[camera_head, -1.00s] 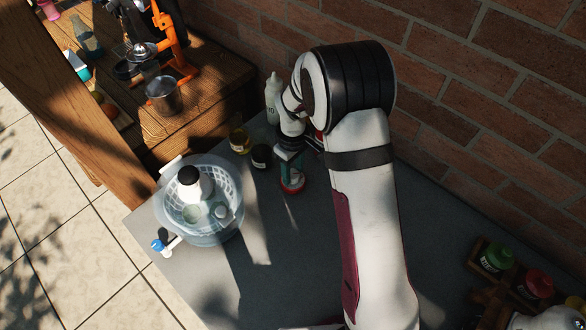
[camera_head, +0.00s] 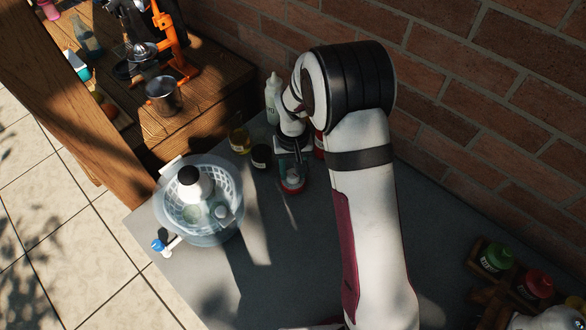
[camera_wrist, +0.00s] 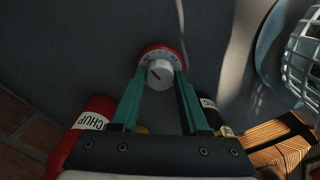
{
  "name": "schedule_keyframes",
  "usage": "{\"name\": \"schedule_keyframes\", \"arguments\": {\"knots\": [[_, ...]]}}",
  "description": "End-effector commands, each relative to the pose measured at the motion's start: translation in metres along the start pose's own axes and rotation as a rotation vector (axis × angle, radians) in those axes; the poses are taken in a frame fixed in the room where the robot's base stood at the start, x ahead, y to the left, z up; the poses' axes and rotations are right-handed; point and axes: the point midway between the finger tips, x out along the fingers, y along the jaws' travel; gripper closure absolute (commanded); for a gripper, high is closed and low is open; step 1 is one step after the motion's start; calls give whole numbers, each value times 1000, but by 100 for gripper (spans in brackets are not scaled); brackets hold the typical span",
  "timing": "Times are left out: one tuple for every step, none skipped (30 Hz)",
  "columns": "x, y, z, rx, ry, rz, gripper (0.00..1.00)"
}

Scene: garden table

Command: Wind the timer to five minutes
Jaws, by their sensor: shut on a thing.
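The timer (camera_head: 291,188) is a small round red thing standing on the grey table top. In the wrist view the timer (camera_wrist: 161,50) shows a red rim and a pale dial with marks too small to read. Its white knob (camera_wrist: 159,75) carries a red pointer line slanting toward the picture's upper left. My gripper (camera_wrist: 160,70) has its two teal fingers on opposite sides of the knob and is shut on it. In the head view my gripper (camera_head: 291,165) is above the timer and partly hides it.
A red ketchup bottle (camera_wrist: 92,122) and a dark jar (camera_wrist: 210,112) stand close to my gripper. The jar (camera_head: 261,157), an oil bottle (camera_head: 239,140) and a white bottle (camera_head: 273,98) stand near the wall. A basin with a white basket (camera_head: 233,178) is left; the table front is clear.

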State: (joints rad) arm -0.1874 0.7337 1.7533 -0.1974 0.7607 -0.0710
Motion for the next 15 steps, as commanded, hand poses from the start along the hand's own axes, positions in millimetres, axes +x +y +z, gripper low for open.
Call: {"name": "schedule_keyframes", "arguments": {"knots": [[-1,0,0,12,0,0,100],[-1,0,0,18,0,0,100],[-1,0,0,25,0,0,100],[-1,0,0,28,0,0,100],[-1,0,0,32,0,0,100],[-1,0,0,35,0,0,100],[-1,0,0,37,0,0,100],[-1,0,0,39,0,0,100],[-1,0,0,40,0,0,100],[-1,0,0,41,0,0,100],[-1,0,0,41,0,0,100],[-1,0,0,41,0,0,100],[-1,0,0,41,0,0,100],[-1,0,0,41,0,0,100],[-1,0,0,41,0,0,100]]}}
